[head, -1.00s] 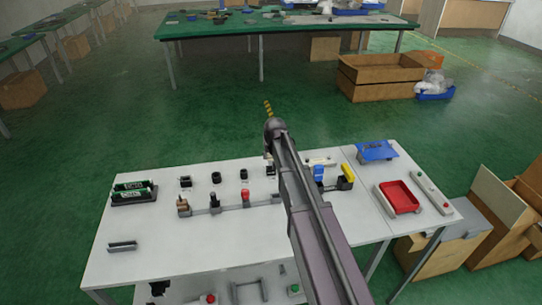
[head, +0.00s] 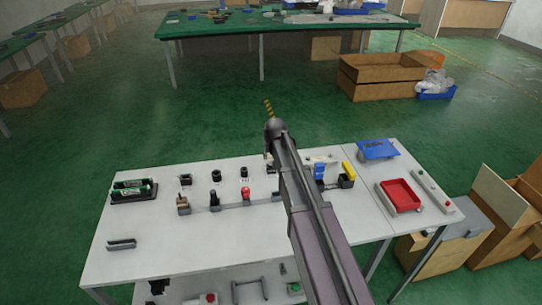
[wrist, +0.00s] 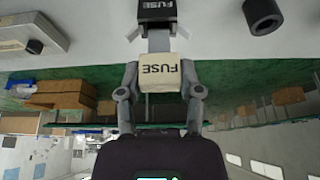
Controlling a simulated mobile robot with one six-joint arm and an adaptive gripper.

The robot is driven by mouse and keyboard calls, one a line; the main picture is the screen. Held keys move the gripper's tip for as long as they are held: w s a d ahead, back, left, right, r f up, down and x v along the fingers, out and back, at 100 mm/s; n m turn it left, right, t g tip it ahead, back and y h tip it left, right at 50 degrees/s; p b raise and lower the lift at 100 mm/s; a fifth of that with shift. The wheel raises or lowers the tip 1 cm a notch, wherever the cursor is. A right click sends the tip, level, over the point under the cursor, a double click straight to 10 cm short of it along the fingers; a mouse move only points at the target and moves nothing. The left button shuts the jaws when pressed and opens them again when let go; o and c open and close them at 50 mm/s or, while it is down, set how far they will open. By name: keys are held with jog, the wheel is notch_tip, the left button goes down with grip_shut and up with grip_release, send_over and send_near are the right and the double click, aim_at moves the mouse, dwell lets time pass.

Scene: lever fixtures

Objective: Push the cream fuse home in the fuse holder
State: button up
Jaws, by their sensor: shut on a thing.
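The cream fuse (wrist: 161,78), a block marked FUSE in dark letters that read upside down, is between the two fingers of my gripper (wrist: 160,74) in the wrist view. My gripper is shut on it. Just beyond it stands the fuse holder, with a dark block marked FUSE (wrist: 157,10) and a grey part (wrist: 159,42) with flared sides facing the fuse. The fuse's far end meets or overlaps this grey part; I cannot tell how deep it sits. In the head view my arm hides the fuse, most of the holder and my fingers.
The white table (head: 160,245) carries several small lever fixtures left of my arm. To the right are a blue and yellow fixture (head: 347,170), a red tray (head: 400,196) and a blue bin (head: 377,150). A black round part (wrist: 262,14) shows in the wrist view.

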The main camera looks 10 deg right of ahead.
aim_at(271, 159)
jog(key=shift+f+b, duration=1.55)
jog(key=o, duration=1)
jog(key=shift+c, duration=0.2)
jog(key=shift+r, duration=0.15)
notch_tip(271, 159, up, 10)
jog(key=p, duration=1)
jog(key=shift+s+f, duration=0.1)
jog(key=shift+f, duration=0.1)
dwell(0.4)
jog(key=s+f+g, duration=0.1)
jog(key=s+g, duration=0.3)
jog(key=s, duration=2.5)
jog(key=shift+a+f+g, duration=0.2)
jog(key=shift+g, duration=0.1)
